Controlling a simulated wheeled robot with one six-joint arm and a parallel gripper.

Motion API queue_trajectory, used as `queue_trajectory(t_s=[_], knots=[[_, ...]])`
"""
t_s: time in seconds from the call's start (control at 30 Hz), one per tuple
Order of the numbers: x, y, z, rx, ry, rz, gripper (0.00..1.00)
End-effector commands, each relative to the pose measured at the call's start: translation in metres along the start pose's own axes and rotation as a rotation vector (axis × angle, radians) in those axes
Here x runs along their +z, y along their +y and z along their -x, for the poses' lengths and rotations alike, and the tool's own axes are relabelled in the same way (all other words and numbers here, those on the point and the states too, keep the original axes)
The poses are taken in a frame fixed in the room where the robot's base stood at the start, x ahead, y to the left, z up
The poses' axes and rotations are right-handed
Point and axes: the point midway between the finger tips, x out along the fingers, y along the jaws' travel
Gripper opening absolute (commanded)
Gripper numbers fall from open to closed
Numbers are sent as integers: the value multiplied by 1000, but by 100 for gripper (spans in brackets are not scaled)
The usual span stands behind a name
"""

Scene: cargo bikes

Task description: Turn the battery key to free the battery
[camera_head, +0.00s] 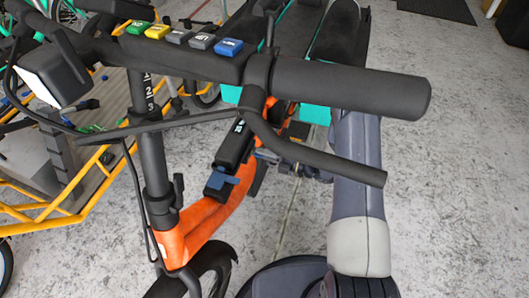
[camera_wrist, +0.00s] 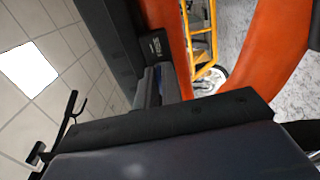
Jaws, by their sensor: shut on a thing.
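The battery (camera_head: 236,146) is a black block with a white marking, seated along the orange down tube (camera_head: 205,215) of the bike. A blue piece (camera_head: 222,179) sits at its lower end; I cannot tell what it is. My gripper (camera_head: 262,154) reaches in from the right at the battery's side, its jaws closed together. In the wrist view the grey jaws (camera_wrist: 152,88) meet beside a black part with a small label (camera_wrist: 154,45), against the orange frame (camera_wrist: 180,45). The battery key is not distinguishable; what the jaws hold is hidden between them.
The handlebar, with its black right grip (camera_head: 350,90) and brake lever (camera_head: 320,150), hangs close over my arm. Coloured blocks (camera_head: 157,32) line the bar. A yellow-framed cargo bike (camera_head: 75,185) stands at left. Grey floor (camera_head: 460,170) is clear at right.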

Motion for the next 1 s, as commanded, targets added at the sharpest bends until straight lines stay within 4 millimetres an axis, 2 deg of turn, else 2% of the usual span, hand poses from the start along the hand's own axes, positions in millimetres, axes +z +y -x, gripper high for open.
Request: queue_trajectory(t_s=[0.6, 0.63, 0.87, 1.0], knots=[[0, -1, 0, -2, -1, -43, 0], [0, -1, 0, -2, -1, -43, 10], [0, -1, 0, -1, -1, -41, 29], [0, -1, 0, -1, 0, -40, 29]])
